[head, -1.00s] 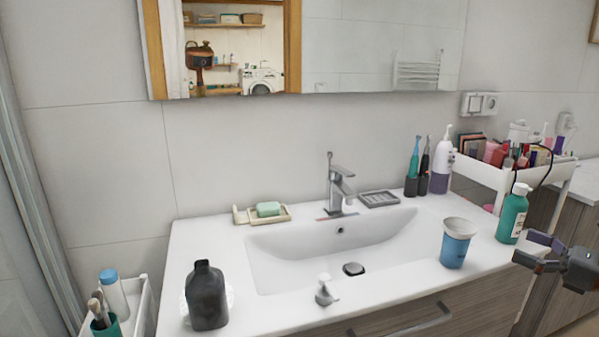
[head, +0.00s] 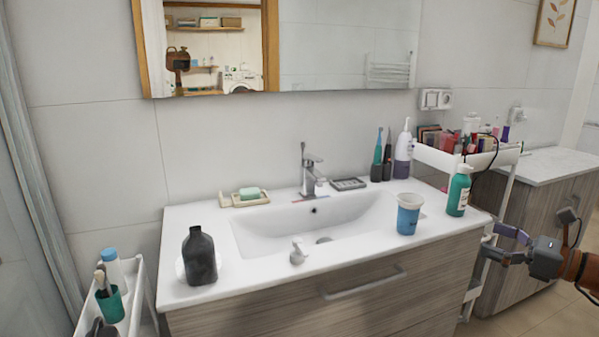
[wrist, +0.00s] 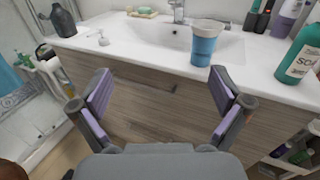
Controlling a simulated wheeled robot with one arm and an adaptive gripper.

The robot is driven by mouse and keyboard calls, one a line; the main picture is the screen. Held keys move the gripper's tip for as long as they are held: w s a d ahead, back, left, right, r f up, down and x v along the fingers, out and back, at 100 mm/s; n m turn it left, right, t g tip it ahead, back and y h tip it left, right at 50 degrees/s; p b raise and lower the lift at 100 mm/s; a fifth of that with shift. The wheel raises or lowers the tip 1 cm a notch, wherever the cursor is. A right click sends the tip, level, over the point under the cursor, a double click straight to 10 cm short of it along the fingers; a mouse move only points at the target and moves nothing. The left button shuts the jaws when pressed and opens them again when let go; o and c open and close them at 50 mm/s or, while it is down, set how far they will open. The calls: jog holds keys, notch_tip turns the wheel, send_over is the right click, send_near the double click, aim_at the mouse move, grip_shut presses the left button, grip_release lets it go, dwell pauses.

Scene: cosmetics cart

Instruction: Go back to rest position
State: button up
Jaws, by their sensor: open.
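My gripper (head: 507,243) is at the right of the head view, in front of the sink cabinet's right end, below the countertop level. In the wrist view my gripper (wrist: 163,100) has its two purple-padded fingers spread wide, with nothing between them. The wooden cabinet front (wrist: 150,110) shows beyond the fingers. A blue cup with a pale rim (head: 408,216) stands on the counter to the right of the basin, apart from the gripper. A green pump bottle (head: 458,192) stands at the counter's right end; it also shows in the wrist view (wrist: 299,55).
The white sink counter (head: 290,275) holds a dark bottle (head: 199,257), a soap dish (head: 245,200) and toothbrushes (head: 382,155). A white cosmetics cart (head: 465,158) stands at the right, close behind my gripper. Another cart (head: 137,300) stands at the left. Floor (head: 545,322) shows at lower right.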

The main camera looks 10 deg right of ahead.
jog(key=w+a+f+n+g+y, duration=0.1)
jog(key=a+n+g, duration=0.2)
jog(key=a, duration=0.5)
jog(key=a+f+n+g+y, duration=0.1)
jog(key=a+f+n+g, duration=0.15)
jog(key=a, duration=0.55)
jog(key=s+a+f+n+g+h, duration=0.15)
jog(key=s+a+n+g, duration=0.25)
jog(key=a, duration=0.4)
jog(key=s+a+f+n+g+h, duration=0.1)
jog(key=s+a+f+n+g, duration=0.3)
jog(key=a, duration=0.4)
jog(key=s+d+f+n+g+h, duration=0.1)
jog(key=s+f+n+g+h, duration=0.1)
jog(key=s+f+n+h, duration=0.65)
jog(key=s+d+n+g+h, duration=0.15)
jog(key=s+n, duration=0.45)
jog(key=s, duration=0.7)
notch_tip(320, 180, up, 14)
jog(key=t+p, duration=0.1)
jog(key=p, duration=1.2)
jog(key=shift+w, duration=0.45)
